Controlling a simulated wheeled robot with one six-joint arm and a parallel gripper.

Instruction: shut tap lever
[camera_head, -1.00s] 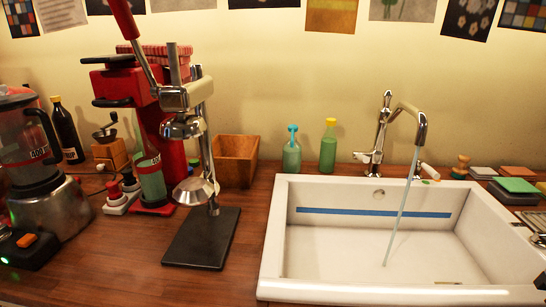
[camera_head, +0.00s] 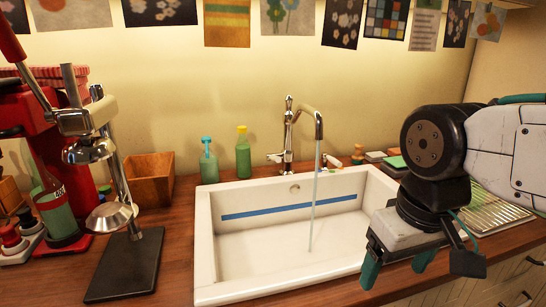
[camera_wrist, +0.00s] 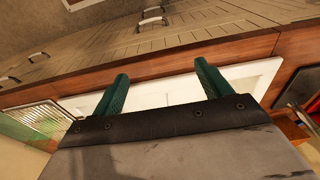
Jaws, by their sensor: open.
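A chrome tap (camera_head: 289,135) stands behind the white sink (camera_head: 206,245). Its spout bends to the right and a stream of water (camera_head: 313,200) runs down into the basin. A white-tipped lever (camera_head: 275,158) sticks out to the left at the tap's base, and another white-tipped lever (camera_head: 333,161) shows to the right of the spout. My gripper (camera_head: 396,270) is open and empty over the sink's front right edge, well apart from the tap, with its green fingers pointing down. In the wrist view the open fingers (camera_wrist: 160,90) have the white sink rim (camera_wrist: 160,92) beyond them; the tap is out of sight there.
A green bottle with a yellow cap (camera_head: 243,155) and one with a blue pump (camera_head: 208,163) stand left of the tap. A wooden box (camera_head: 148,180), a chrome press (camera_head: 112,190) and a red machine (camera_head: 30,130) stand farther left. A metal drying rack (camera_head: 490,212) lies right.

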